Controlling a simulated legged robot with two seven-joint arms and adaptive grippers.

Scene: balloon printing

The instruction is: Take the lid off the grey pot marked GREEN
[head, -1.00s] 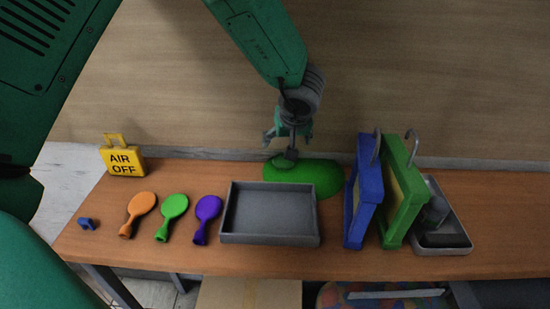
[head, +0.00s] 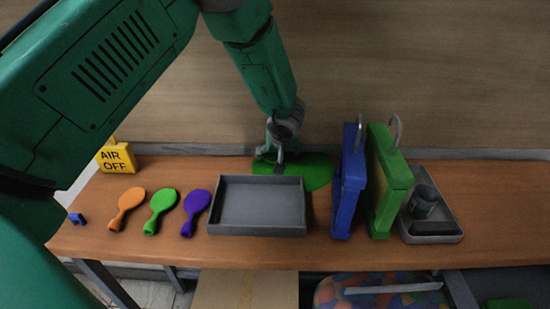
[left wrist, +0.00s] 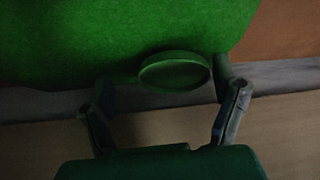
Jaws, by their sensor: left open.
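A dark grey pot (head: 423,202) stands in the grey tray at the right; a pale label shows on it, but I cannot read the word or tell whether its top is open. My left gripper (head: 271,158) is over the green pad (head: 313,172) behind the middle tray, away from the pot. In the left wrist view its jaws (left wrist: 165,100) are open, with a round green lid-like disc (left wrist: 175,72) between them, closer to the right finger. I cannot tell whether the disc touches that finger. My right gripper is not in view.
The pot's tray (head: 434,239) also holds a dark block. Green (head: 388,190) and blue (head: 348,190) upright frames with hooks stand left of it. An empty grey tray (head: 260,232) is mid-table. Orange, green and purple paddle shapes and a yellow AIR OFF sign (head: 117,159) are at left.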

